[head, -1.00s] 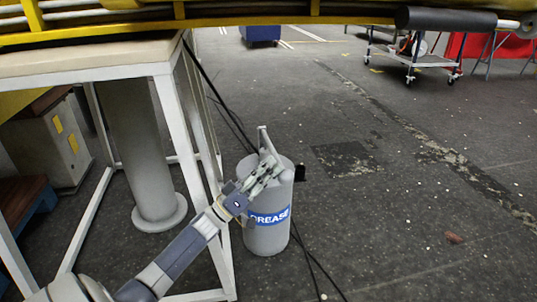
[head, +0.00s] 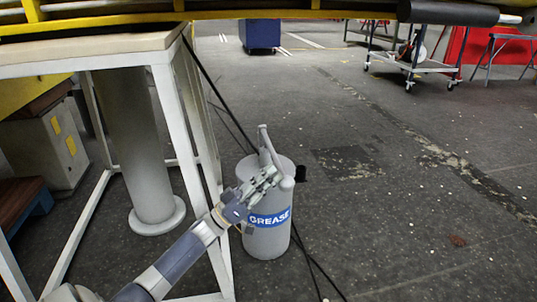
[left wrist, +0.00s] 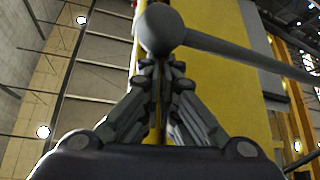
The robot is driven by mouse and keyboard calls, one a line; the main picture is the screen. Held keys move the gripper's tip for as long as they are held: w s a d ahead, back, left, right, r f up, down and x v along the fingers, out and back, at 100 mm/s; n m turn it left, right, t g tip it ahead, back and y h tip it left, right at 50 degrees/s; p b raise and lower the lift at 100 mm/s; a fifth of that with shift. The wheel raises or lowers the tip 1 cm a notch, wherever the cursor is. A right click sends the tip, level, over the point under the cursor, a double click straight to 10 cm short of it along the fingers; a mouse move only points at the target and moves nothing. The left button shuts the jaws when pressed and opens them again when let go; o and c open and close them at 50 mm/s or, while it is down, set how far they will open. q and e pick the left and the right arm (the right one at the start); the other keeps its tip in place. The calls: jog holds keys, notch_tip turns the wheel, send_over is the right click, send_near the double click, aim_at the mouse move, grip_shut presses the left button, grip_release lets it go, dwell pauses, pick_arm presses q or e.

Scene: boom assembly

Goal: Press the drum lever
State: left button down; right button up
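The grey drum (head: 266,235) with a blue GREASE label stands upright on the floor, beside the table frame. Its grey lever (head: 272,150) rises from the drum's top and slopes down toward the front right to a rounded end. In the left wrist view, the lever's ball end (left wrist: 160,30) and bar (left wrist: 235,55) lie just past the fingertips. My left gripper (head: 272,174) is over the drum's top, close to the lever's rounded end. Its fingers (left wrist: 162,66) come together at the tips with nothing visible between them. Whether they touch the lever I cannot tell. My right gripper is out of view.
A white-framed table (head: 160,70) stands at left with a grey column (head: 145,150) under it. A dark cable (head: 222,100) runs behind the drum. A cart (head: 420,66) stands at the far right.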

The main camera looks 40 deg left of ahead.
pick_arm(q)
notch_tip(320, 180, up, 10)
jog(key=shift+h, duration=0.3)
dwell(0.6)
jog(key=shift+d+f, duration=0.1)
